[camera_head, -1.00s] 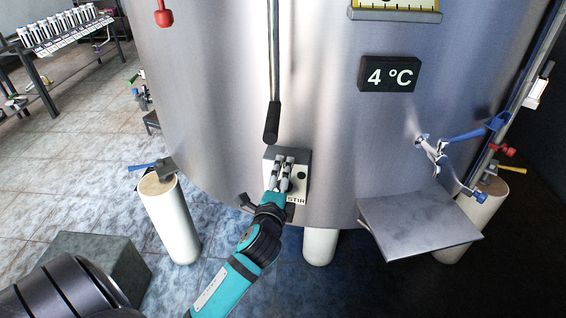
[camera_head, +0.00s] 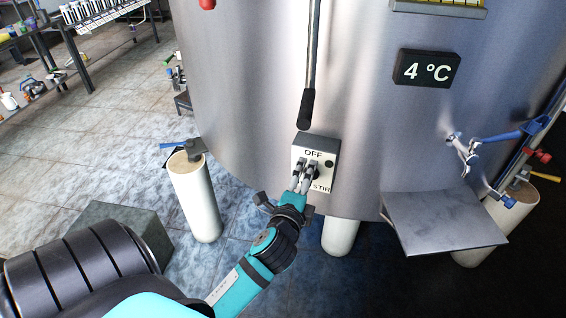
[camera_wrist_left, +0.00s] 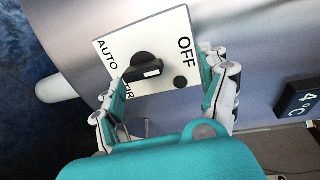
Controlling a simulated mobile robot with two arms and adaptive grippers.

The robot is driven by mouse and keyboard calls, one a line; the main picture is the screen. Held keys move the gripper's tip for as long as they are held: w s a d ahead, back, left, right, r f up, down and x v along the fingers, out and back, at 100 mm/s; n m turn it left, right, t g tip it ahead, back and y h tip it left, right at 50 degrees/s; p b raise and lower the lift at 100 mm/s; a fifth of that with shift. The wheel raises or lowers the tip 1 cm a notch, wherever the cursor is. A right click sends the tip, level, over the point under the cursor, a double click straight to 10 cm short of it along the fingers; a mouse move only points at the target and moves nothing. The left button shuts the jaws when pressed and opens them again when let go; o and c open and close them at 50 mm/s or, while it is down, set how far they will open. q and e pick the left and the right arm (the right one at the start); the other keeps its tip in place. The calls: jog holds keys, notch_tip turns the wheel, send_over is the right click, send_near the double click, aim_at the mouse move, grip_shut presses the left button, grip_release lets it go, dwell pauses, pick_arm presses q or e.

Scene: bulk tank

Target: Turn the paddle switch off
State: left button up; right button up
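The paddle switch (camera_wrist_left: 146,70) is a black knob with a pale mark, on a white plate (camera_wrist_left: 112,42) lettered AUTO, OFF and STIR. It lies roughly crosswise in the left wrist view; I cannot tell for sure which word it points to. In the head view the switch box (camera_head: 328,146) sits low on the steel tank, with OFF at the top and the knob hidden behind my fingers. My left gripper (camera_head: 304,172) is at the box's front. In the wrist view the gripper (camera_wrist_left: 166,80) is open, its fingers apart on either side of the knob. My right gripper is not in view.
A black-gripped rod (camera_head: 306,108) hangs just above the box. A 4 °C display (camera_head: 427,68), a blue-handled valve (camera_head: 500,137) and a steel shelf (camera_head: 445,222) are to the right. A white tank leg (camera_head: 196,200) stands left. A rack (camera_head: 85,60) is at the far left.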

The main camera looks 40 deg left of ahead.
pick_arm(q)
jog(key=f+b+v, duration=0.2)
jog(key=v, duration=1.3)
jog(key=shift+s+f+b, duration=0.15)
jog(key=shift+f+b, duration=0.05)
jog(key=shift+b, duration=0.1)
dwell(0.5)
dwell(0.5)
jog(key=shift+f, duration=0.1)
